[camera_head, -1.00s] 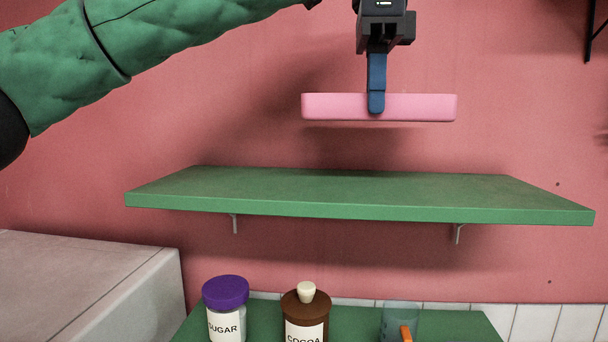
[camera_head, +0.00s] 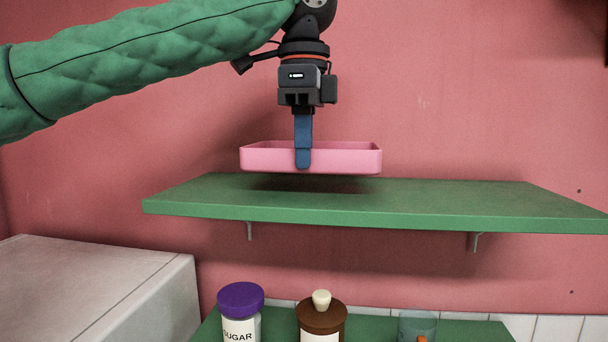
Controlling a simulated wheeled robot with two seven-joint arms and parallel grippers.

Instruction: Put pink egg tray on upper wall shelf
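The pink egg tray (camera_head: 345,160) is held level just above the green upper wall shelf (camera_head: 440,200), over its left-middle part. My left gripper (camera_head: 303,160) points down with a blue finger over the tray's front wall and is shut on it. The other finger is hidden behind that wall. The tray's shadow lies on the shelf right below it; I cannot tell for sure whether a small gap remains. The shelf top is otherwise bare. My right gripper is not in view.
A lower green shelf (camera_head: 460,328) holds a purple-lidded sugar jar (camera_head: 240,310), a brown-lidded jar (camera_head: 321,318) and a clear bluish container (camera_head: 416,325). A pale box-like surface (camera_head: 90,285) stands at lower left. The upper shelf's right half is free.

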